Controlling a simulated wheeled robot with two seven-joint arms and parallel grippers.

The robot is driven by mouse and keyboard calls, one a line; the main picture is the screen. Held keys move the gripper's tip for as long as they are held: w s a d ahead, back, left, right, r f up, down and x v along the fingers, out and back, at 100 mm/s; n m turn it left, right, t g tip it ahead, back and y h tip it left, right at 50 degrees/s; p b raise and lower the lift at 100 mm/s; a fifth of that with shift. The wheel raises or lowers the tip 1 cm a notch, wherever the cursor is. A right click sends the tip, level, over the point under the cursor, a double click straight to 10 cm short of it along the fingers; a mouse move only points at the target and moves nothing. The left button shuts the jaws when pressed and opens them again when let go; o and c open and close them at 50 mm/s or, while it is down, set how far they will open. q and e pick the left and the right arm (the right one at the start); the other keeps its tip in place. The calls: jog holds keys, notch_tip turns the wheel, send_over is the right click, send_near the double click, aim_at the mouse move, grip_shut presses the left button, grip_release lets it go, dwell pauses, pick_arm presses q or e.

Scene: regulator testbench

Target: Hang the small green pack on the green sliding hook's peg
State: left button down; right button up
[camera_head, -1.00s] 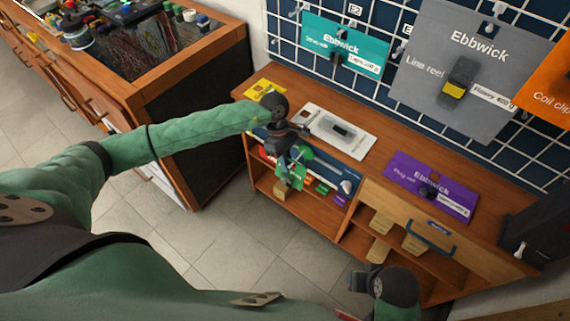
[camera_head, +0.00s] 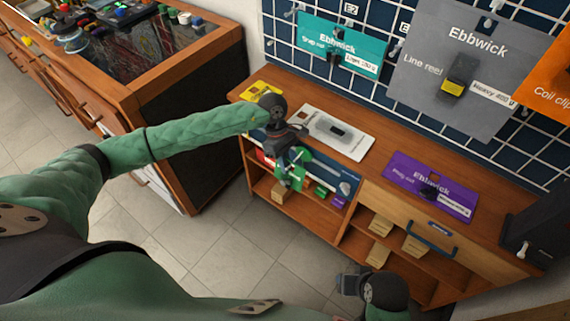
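My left gripper (camera_head: 288,150) points down in front of the low bench's left part. A small green pack (camera_head: 290,176) hangs right at its fingertips, and the gripper appears shut on it. The fingers are small and partly hidden by the wrist and the green shape. I cannot make out a green sliding hook or its peg among the hooks on the wall grid. My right gripper (camera_head: 350,283) is at the bottom, low in front of the bench and apart from it; its fingers are too unclear to read.
The wooden bench (camera_head: 375,165) carries a white card, a yellow pack (camera_head: 262,89) and a purple pack (camera_head: 432,185). The wall grid holds teal (camera_head: 343,44), grey (camera_head: 455,65) and orange packs. A dark box (camera_head: 530,230) stands at the right end. A workbench stands left.

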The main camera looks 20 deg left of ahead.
dwell(0.4)
pick_arm(q)
jog(key=c, duration=1.5)
grip_release()
jog(key=shift+c, duration=0.2)
